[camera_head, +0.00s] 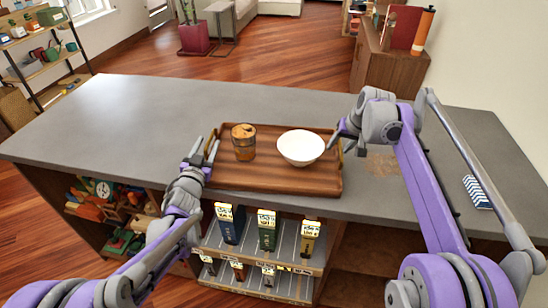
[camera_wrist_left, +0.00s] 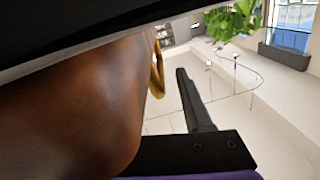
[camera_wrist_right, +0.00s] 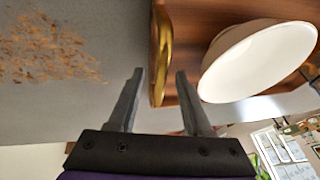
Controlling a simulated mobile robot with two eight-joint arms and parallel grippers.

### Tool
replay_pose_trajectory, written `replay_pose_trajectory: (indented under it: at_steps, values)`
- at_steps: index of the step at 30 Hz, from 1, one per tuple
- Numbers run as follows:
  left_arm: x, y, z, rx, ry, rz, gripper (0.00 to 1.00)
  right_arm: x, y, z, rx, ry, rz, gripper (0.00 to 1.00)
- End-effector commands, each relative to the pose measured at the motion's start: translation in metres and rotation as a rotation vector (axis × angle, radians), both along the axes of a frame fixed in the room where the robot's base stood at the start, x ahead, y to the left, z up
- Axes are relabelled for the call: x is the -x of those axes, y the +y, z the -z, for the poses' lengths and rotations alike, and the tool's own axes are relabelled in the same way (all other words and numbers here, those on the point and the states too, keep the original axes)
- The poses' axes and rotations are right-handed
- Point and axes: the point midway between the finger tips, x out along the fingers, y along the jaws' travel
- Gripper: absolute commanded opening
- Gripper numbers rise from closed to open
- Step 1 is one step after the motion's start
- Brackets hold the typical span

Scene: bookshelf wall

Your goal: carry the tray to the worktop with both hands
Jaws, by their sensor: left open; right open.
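The brown wooden tray (camera_head: 290,183) lies on the grey counter (camera_head: 130,110), carrying a brown cup (camera_head: 243,143) and a white bowl (camera_head: 301,148). My left gripper (camera_head: 207,150) is open at the tray's left end, by the brass handle (camera_head: 213,139). In the left wrist view, one finger shows beside that handle (camera_wrist_left: 157,70); the other finger is hidden. My right gripper (camera_head: 340,138) is open at the tray's right end. In the right wrist view, the right brass handle (camera_wrist_right: 161,50) lies just ahead of and between the open fingertips (camera_wrist_right: 160,75); the bowl (camera_wrist_right: 257,60) is beside it.
A speckled brown patch (camera_head: 382,164) and a blue-and-white striped item (camera_head: 477,192) lie on the counter to the right. The counter left of the tray is clear. Shelves with boxes (camera_head: 267,230) are under the front edge. A wooden cabinet (camera_head: 385,68) stands behind.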

Motion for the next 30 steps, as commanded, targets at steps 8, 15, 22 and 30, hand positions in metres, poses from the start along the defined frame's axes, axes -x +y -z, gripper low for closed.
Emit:
replay_pose_trajectory:
  at_steps: [8, 15, 22, 30]
  values:
    - [-0.0004, -0.0003, -0.0001, 0.0, 0.0, 0.0, 0.46, -0.0002, 0.0001, 0.0004, 0.0, 0.0, 0.0, 0.46]
    - [-0.0003, -0.0001, -0.0001, 0.0, 0.0, 0.0, 0.03, -0.0001, -0.0001, 0.0002, 0.0, 0.0, 0.0, 0.03]
    - [-0.0002, -0.0002, -0.0002, 0.0, 0.0, 0.0, 0.0, 0.0, -0.0001, 0.0001, 0.0, 0.0, 0.0, 0.0]
    - [-0.0002, -0.0001, -0.0001, 0.0, 0.0, 0.0, 0.0, 0.0, -0.0001, 0.0, 0.0, 0.0, 0.0, 0.0]
